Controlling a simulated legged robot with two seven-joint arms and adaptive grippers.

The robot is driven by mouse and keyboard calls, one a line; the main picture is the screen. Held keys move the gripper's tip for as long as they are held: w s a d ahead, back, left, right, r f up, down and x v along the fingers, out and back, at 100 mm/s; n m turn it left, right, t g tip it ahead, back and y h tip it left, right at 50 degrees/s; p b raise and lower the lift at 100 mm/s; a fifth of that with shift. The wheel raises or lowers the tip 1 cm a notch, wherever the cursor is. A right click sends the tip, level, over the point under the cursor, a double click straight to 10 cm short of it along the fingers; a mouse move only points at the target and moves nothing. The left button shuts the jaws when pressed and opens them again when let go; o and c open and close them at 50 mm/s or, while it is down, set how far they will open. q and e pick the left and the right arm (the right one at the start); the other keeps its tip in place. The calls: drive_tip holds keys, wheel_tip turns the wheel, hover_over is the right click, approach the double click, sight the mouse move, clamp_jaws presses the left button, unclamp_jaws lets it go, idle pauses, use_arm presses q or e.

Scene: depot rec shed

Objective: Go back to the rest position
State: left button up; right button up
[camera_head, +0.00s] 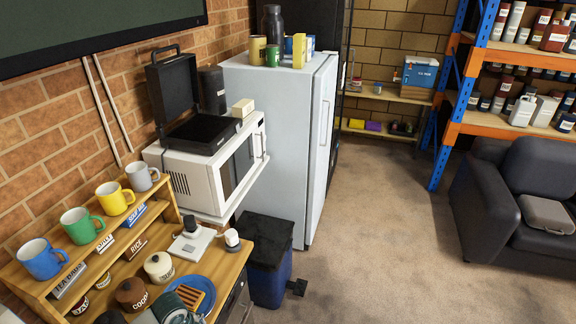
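Neither my left nor my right gripper shows in the head view. No arm of mine can be made out for sure. The wooden shelf unit (165,206) stands at the lower left, with grey, yellow (114,198), green (82,225) and blue (41,259) mugs along its top. On its lower level are a blue plate (207,302) with a brown slatted item, jars, and a white device (191,243). The bottom edge of the picture cuts off the nearest items.
A white microwave (208,178) bears an open black case (200,134). A white fridge (285,160) stands beyond, with a blue bin (270,278) in front. A dark armchair (480,205) and blue-orange racks (452,127) stand at right. The floor (375,230) between is clear.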

use_arm(q)
drive_tip(key=s+d+f+n+t+h, duration=0.2)
drive_tip(key=s+d+f+n, duration=0.6)
drive_tip(key=d, duration=0.3)
drive_tip(key=s+a+n+y, duration=0.2)
drive_tip(key=s+a+n, duration=0.2)
drive_tip(key=s+n, duration=0.65)
wheel_tip(320, 180, down, 27)
drive_tip(key=s+m, duration=0.1)
drive_tip(key=s, duration=0.1)
drive_tip(key=s+a+f+g, duration=0.1)
drive_tip(key=s+a+f, duration=0.2)
drive_tip(key=s+f, duration=1.2)
drive_tip(key=shift+s+f+g+y, duration=0.3)
drive_tip(key=shift+s+g, duration=0.1)
drive_tip(key=shift+s, duration=0.75)
drive_tip(key=shift+a, duration=0.1)
